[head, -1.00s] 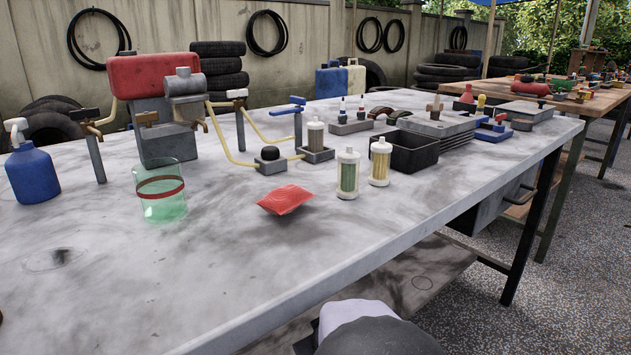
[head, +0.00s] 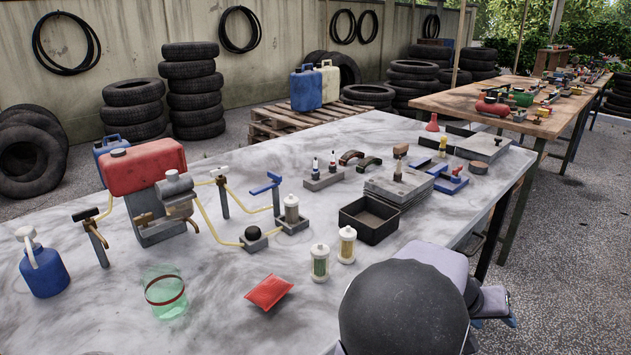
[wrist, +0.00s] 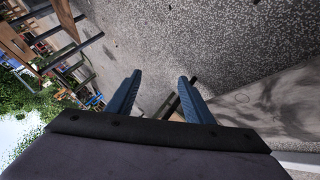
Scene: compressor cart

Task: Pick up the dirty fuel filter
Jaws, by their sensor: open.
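A small clear-bodied filter with a dull grey-brown inside (head: 292,210) stands upright in a grey holder (head: 294,226) joined to the yellow fuel line. Two more filters with white caps stand upright in front of it: one greenish (head: 320,263), one cream-yellow (head: 346,245). The grey-brown one looks the dirtiest. My gripper shows in the wrist view (wrist: 158,85) with two blue fingers apart and nothing between them. It points at the gravel ground beside the bench, away from the filters.
A black open tray (head: 369,222) sits right of the filters. The red tank (head: 142,166) and blue-handled valve (head: 275,190) are near the line.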

